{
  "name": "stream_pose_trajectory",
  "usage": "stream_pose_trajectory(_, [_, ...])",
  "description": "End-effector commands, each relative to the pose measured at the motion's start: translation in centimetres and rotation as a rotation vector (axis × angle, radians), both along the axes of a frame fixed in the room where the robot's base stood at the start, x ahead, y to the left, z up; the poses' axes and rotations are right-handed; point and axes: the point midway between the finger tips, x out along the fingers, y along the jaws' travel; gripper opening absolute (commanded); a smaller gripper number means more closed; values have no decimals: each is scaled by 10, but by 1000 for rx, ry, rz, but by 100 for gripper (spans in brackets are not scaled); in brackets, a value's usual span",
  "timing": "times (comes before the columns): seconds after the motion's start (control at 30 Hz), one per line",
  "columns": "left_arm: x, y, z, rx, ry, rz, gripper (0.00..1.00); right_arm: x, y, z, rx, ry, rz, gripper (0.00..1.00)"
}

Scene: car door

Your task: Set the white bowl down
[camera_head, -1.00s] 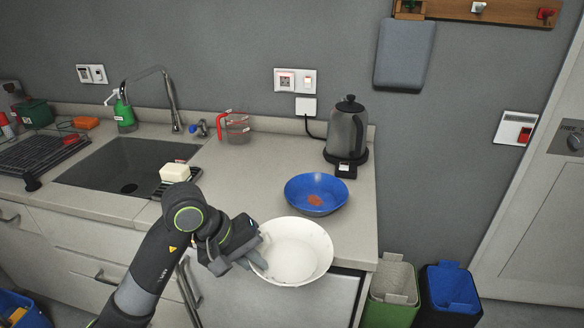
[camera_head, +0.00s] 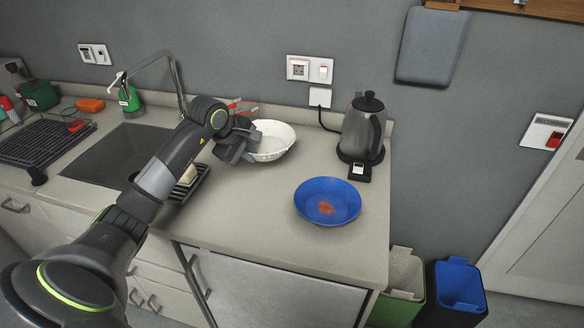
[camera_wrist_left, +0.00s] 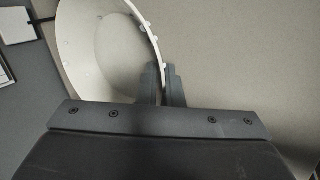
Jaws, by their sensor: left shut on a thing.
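The white bowl (camera_head: 272,141) is over the back of the counter, between the sink and the kettle. My left gripper (camera_head: 246,143) is shut on its left rim. In the left wrist view the bowl (camera_wrist_left: 105,50) shows at the upper left, with its rim between the fingers of my left gripper (camera_wrist_left: 163,84). The bowl looks slightly tilted in the head view. I cannot tell whether its base touches the counter (camera_head: 240,220). My right gripper is not in view.
A blue bowl (camera_head: 327,201) with a reddish patch inside sits on the counter's front right. A dark kettle (camera_head: 362,130) stands behind it. A red-handled measuring cup (camera_head: 243,107) is partly hidden behind my gripper. The counter's front middle is clear.

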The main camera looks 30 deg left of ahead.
Motion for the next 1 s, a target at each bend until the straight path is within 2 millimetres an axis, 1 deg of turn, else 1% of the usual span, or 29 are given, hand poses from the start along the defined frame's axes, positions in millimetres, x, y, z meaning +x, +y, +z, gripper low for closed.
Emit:
stream_pose_trajectory(0.07, [2, 4, -2, -3, 1, 16, 0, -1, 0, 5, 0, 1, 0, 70])
stream_pose_trajectory(0.17, [1, 6, -18, -6, 6, 23, 0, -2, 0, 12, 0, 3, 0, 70])
stream_pose_trajectory(0.3, [1, 5, -44, -5, 3, 20, 0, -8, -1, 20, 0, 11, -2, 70])
stream_pose_trajectory(0.43, [2, 5, -58, -4, 0, 20, 0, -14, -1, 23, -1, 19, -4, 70])
stream_pose_trajectory(0.53, [2, 5, -68, -4, 2, 20, 0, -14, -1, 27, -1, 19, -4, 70])
stream_pose_trajectory(0.7, [2, 5, -92, -5, 1, 19, 0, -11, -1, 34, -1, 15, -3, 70])
stream_pose_trajectory(0.8, [2, 5, -97, -1, -1, 18, 0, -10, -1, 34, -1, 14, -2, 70])
stream_pose_trajectory(1.0, [2, 5, -98, 0, -1, 18, 0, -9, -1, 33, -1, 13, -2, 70])
